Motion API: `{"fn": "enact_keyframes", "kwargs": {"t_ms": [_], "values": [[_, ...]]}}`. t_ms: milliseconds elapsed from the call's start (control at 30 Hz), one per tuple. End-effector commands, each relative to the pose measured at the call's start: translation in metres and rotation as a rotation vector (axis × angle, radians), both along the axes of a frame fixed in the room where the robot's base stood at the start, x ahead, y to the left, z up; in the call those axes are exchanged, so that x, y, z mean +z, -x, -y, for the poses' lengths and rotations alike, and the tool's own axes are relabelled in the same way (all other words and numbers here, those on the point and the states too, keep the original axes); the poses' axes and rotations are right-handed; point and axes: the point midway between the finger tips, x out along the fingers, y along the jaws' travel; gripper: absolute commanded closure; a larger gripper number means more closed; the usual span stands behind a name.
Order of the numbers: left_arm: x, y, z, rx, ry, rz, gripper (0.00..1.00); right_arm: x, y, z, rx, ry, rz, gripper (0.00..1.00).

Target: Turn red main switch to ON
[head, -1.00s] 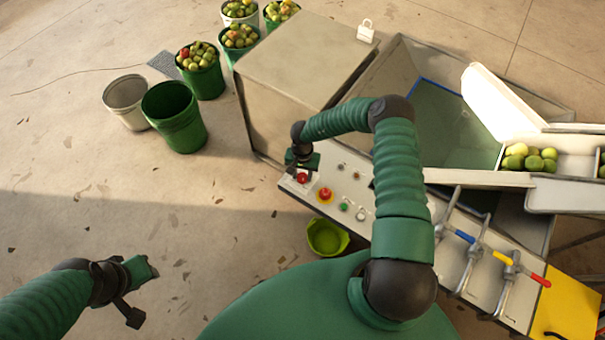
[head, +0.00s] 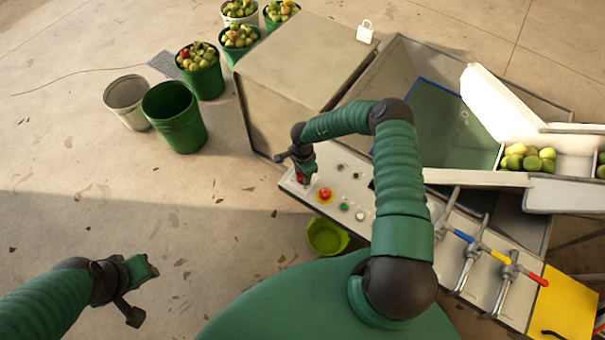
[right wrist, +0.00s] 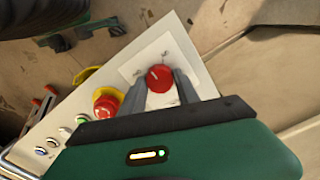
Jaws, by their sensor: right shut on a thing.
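The red main switch (right wrist: 160,78) is a round red knob with a pale pointer line, on a white plate of the control panel (right wrist: 142,52). In the right wrist view it sits between the two fingers of my right gripper (right wrist: 161,84), which is shut on it. In the head view the right gripper (head: 304,176) is over the panel's left end and mostly hides the switch (head: 301,178). The labels by the knob are too small to read. My left gripper (head: 146,272) hangs over bare floor at lower left, away from the panel; its fingers are unclear.
A red emergency button on a yellow base (head: 325,195) stands beside the switch, with green (head: 344,207) and white buttons further right. Levers with coloured handles (head: 483,246) are at the right. A green bowl (head: 326,237) lies below the panel. Buckets stand at upper left.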

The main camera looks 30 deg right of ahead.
Motion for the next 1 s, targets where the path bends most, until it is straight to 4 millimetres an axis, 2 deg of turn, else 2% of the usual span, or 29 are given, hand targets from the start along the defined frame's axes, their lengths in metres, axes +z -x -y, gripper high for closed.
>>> {"fn": "enact_keyframes", "kwargs": {"t_ms": [600, 1000], "values": [[0.0062, 0.0000, 0.0000, 0.000, 0.000, 0.000, 0.68, 0.0017, -0.0025, 0.0007, -0.561, 0.001, 0.005, 1.00], [0.0078, 0.0000, 0.0000, 0.000, 0.000, 0.000, 0.68, 0.0017, -0.0031, 0.0011, -0.773, 0.001, 0.007, 1.00]]}}
